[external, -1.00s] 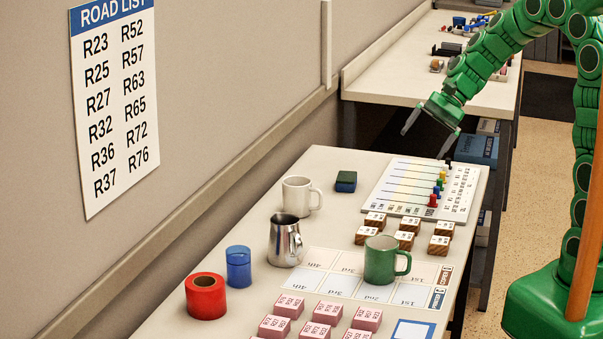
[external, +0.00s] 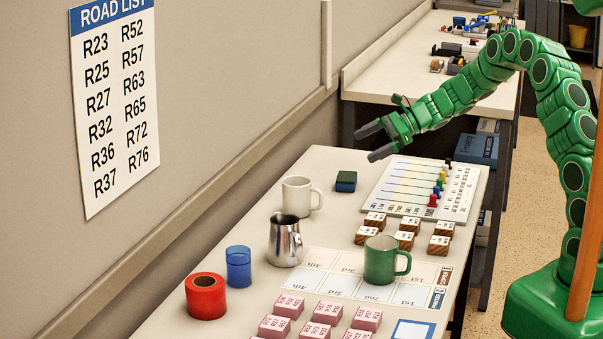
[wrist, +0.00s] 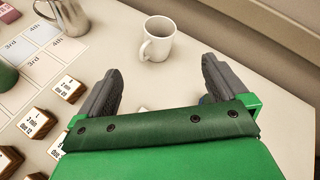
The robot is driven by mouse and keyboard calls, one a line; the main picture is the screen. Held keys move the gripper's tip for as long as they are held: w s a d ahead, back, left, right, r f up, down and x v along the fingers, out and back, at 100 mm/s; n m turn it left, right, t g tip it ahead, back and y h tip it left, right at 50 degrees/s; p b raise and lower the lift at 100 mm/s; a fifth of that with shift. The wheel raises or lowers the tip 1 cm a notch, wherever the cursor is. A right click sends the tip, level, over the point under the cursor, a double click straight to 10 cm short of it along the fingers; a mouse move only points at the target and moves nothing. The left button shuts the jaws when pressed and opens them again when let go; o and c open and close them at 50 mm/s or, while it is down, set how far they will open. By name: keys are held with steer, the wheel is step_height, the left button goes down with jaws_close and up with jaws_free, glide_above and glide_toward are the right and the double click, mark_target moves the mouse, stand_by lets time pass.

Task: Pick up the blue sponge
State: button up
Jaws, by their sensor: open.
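The blue sponge (external: 346,184), blue below with a dark green top, lies on the table between the white mug and the lined board. My gripper (external: 373,143) is open and empty, above and slightly to the right of the sponge in the external view, apart from it. In the wrist view my gripper (wrist: 161,72) shows its two grey fingers spread apart, with bare table between them. The sponge is mostly or wholly hidden there by my gripper; a small bluish patch shows beside the right finger, but I cannot tell what it is.
The lined board (external: 405,186) with coloured pegs lies to the right. Wooden stamp blocks (external: 407,239) and a green mug (external: 380,262) stand nearer. The wall runs along the left.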

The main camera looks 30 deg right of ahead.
mark_target(351, 176)
steer(key=w+d+f+m+t, duration=0.1)
steer(key=w+d+f+m, duration=0.1)
steer(key=w+f, duration=0.2)
steer(key=w+d+f+m+t+h, duration=0.1)
steer(key=w+d+f+m, duration=0.1)
steer(key=w+d+f, duration=0.1)
steer(key=w+d+f+m+t, duration=0.1)
steer(key=w+d+f+m, duration=0.1)
steer(key=w+f+m, duration=0.1)
steer(key=shift+w+d+f+t, duration=0.1)
steer(key=shift+w+f+t, duration=0.1)
steer(key=shift+w+f, duration=0.35)
steer(key=shift+w+d+f+t, duration=0.1)
steer(key=shift+w+f+t, duration=0.2)
steer(key=shift+f, duration=0.35)
steer(key=shift+d+f+x, duration=0.1)
steer(key=shift+f+x, duration=0.05)
steer(key=shift+x, duration=1)
steer(key=shift+d+f+x, duration=0.1)
steer(key=shift+f+x, duration=0.05)
steer(key=shift+x, duration=1)
steer(key=shift+d+f+x, duration=0.1)
steer(key=shift+f+x, duration=0.05)
steer(key=shift+x, duration=1)
steer(key=shift+w+a+f, duration=0.15)
steer(key=shift+w+a, duration=0.2)
steer(key=shift+a, duration=0.1)
steer(key=c, duration=0.7)
